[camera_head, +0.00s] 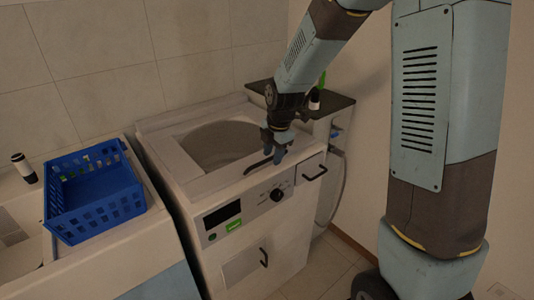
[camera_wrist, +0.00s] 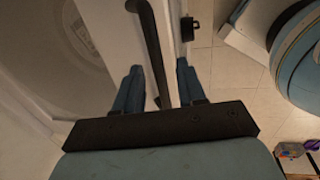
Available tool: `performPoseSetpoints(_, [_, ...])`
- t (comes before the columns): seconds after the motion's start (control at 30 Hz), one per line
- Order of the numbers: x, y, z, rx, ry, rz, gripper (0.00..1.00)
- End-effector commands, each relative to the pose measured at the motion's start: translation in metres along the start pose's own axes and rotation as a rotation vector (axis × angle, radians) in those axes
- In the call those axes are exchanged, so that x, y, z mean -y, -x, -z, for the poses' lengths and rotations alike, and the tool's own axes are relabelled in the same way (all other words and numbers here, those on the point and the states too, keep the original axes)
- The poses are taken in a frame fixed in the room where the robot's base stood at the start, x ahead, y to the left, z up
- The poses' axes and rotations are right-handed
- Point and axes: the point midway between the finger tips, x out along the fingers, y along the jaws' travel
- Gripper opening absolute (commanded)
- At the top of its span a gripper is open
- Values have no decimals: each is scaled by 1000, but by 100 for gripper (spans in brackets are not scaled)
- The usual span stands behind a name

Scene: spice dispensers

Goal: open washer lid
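The white washer (camera_head: 228,236) stands in the middle of the head view, with a control panel on its front. Its lid (camera_head: 180,168) lies flat on top around a grey round window (camera_head: 222,142). A dark curved lid handle (camera_head: 257,166) is at the lid's front edge. My gripper (camera_head: 277,153) is above this front edge, close to the handle. In the wrist view my gripper (camera_wrist: 160,67) has its blue fingers apart, one on each side of the dark handle (camera_wrist: 152,45). I cannot tell whether either finger touches the handle.
A blue basket (camera_head: 97,195) sits on the counter left of the washer, with a dark-capped bottle (camera_head: 24,168) beside it. A dark-topped stand (camera_head: 335,103) holding small items is behind right. The wall is behind the washer. The floor (camera_head: 318,268) is free at front right.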

Motion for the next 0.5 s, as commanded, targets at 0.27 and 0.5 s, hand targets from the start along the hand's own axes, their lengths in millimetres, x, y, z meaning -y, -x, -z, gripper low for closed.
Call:
performPoseSetpoints(0.27, [0, 0, 0, 0, 0, 0, 37])
performPoseSetpoints(0.5, [0, 0, 0, 0, 1, -1, 14])
